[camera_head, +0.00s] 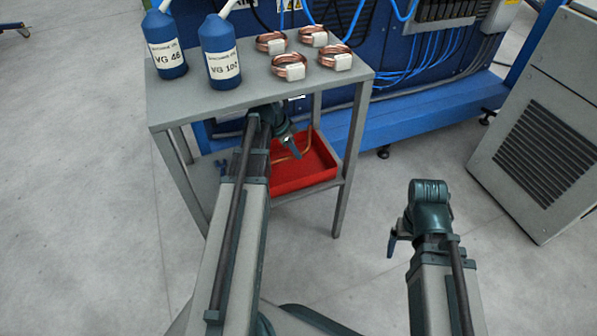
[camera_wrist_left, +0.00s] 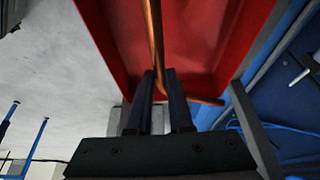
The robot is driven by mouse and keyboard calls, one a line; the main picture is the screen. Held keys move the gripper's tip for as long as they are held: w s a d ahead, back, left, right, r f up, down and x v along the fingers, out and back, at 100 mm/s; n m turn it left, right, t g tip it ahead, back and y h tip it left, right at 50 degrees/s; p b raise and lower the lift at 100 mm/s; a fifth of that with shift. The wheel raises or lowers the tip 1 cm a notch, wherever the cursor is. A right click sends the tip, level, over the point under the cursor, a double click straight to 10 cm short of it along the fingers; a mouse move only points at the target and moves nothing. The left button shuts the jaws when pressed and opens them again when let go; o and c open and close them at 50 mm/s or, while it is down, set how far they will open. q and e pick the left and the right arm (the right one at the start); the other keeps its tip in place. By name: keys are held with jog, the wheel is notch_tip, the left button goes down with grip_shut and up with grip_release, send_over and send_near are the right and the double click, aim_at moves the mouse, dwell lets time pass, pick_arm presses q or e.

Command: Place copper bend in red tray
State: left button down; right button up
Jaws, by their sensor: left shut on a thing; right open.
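The red tray (camera_head: 318,171) stands on the lower shelf of the grey table. My left gripper (camera_head: 289,142) reaches under the tabletop, over the tray's left part. It is shut on the copper bend (camera_head: 305,143), a thin bent tube. In the left wrist view, the gripper fingers (camera_wrist_left: 160,88) close around the copper bend (camera_wrist_left: 155,40), with the red tray (camera_wrist_left: 205,45) behind it. I cannot tell whether the bend touches the tray floor. My right gripper (camera_head: 392,243) is mostly hidden behind its own wrist, away from the table and holding nothing I can see.
The grey table (camera_head: 250,95) holds two blue bottles (camera_head: 219,55) and several copper coils (camera_head: 290,66) on top. Its legs and tabletop edge surround the shelf. A blue machine (camera_head: 420,100) stands behind and a grey vented cabinet (camera_head: 545,120) at right. Floor around my right arm is clear.

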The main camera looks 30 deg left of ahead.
pick_arm(q)
jog(key=s+d, duration=0.2)
jog(key=shift+s+d+f+b, duration=0.2)
jog(key=shift+d+f+b, duration=0.15)
jog(key=shift+f+b, duration=0.05)
jog(key=shift+w+a+f+b, duration=0.15)
jog(key=shift+w+f+b, duration=0.05)
jog(key=shift+f+b, duration=1.2)
notch_tip(320, 180, down, 4)
jog(key=b, duration=0.3)
jog(key=shift+r+b, duration=0.15)
jog(key=shift+b, duration=0.2)
jog(key=shift+r, duration=0.15)
jog(key=c, duration=0.8)
grip_release()
